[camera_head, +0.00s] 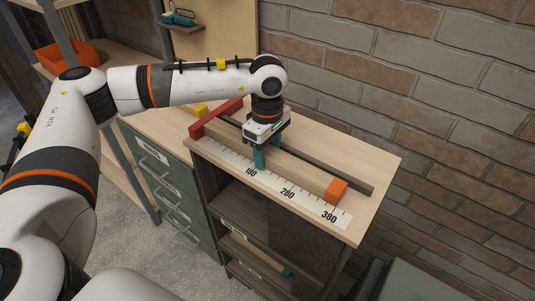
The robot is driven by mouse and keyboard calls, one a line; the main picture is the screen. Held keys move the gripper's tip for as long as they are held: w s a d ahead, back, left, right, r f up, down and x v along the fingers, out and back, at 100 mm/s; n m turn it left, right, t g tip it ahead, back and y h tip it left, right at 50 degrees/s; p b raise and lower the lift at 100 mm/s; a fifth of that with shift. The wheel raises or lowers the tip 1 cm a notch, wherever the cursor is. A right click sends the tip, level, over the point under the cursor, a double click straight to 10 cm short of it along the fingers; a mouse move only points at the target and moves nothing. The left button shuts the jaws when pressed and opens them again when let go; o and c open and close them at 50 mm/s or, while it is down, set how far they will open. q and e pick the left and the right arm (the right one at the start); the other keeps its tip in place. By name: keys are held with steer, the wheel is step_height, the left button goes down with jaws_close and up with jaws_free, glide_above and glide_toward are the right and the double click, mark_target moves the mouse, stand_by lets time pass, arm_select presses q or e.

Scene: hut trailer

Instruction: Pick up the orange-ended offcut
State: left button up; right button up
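The orange-ended offcut (305,172) is a long pale wooden bar lying on the bench top beside a printed scale. Its orange end (336,191) points to the lower right, near the 380 mark. My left gripper (268,148) points down over the bar, around its middle. One teal finger shows on the bar's near side, by the 180 mark. The far finger is mostly hidden, so I cannot tell whether the fingers touch the bar. My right gripper is not in view.
A red bar (216,118) lies across the scale's left end, with a yellow block (201,109) beside it. A dark rail (345,179) runs behind the offcut. A brick wall (440,110) stands behind the bench (375,172). Green drawers (170,180) are at the left.

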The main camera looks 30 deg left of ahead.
mark_target(267, 151)
arm_select(q)
steer(key=c, duration=1)
steer(key=shift+o, duration=0.2)
steer(key=shift+r, duration=0.15)
step_height(267, 151, up, 10)
steer(key=shift+f+b, duration=0.15)
steer(key=shift+b, duration=0.9)
steer(key=shift+s, duration=0.1)
